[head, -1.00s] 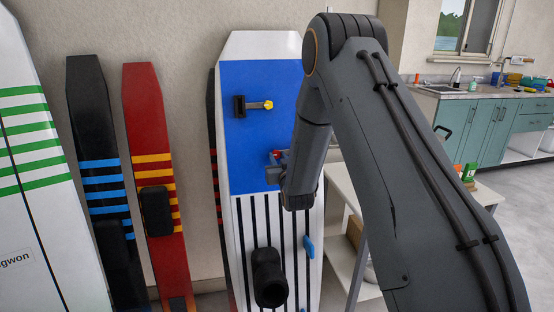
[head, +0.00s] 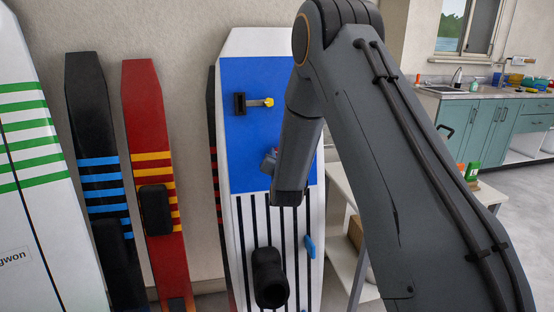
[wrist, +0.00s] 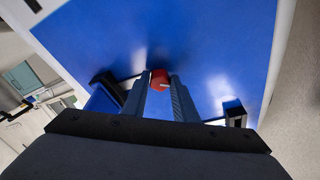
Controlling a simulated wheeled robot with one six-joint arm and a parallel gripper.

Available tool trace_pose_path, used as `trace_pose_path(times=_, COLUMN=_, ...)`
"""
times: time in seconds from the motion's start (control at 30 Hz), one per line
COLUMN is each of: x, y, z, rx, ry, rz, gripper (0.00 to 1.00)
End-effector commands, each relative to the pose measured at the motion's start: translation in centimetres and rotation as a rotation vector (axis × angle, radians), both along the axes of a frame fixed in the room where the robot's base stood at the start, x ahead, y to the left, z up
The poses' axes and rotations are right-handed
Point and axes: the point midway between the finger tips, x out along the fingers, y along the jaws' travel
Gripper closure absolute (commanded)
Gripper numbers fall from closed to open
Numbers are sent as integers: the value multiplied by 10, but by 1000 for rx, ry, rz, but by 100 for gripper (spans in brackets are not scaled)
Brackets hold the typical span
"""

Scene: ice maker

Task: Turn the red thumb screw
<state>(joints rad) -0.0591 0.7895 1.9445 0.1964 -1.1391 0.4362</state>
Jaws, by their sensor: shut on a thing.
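The red thumb screw (wrist: 158,78) shows in the wrist view, on the blue panel (wrist: 200,35). My gripper (wrist: 160,84) has one finger on each side of it and is shut on it. The screw's front shows a pale mark, and its shaft is hidden. In the head view my forearm covers the gripper and most of the screw area. The blue panel of the white board (head: 250,75) stands behind my arm there.
A black bracket with a yellow knob (head: 268,102) sits higher on the panel. Red (head: 147,120) and black (head: 93,120) boards lean at left. A white table (head: 345,205) stands at right.

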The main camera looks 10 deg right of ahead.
Motion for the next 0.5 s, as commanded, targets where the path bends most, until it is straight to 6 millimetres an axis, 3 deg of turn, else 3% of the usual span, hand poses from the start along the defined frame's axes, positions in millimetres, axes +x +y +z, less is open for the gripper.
trace_pose_path(times=0.5, x=1, y=4, z=3, rx=478, ry=-1, rz=-114, gripper=96)
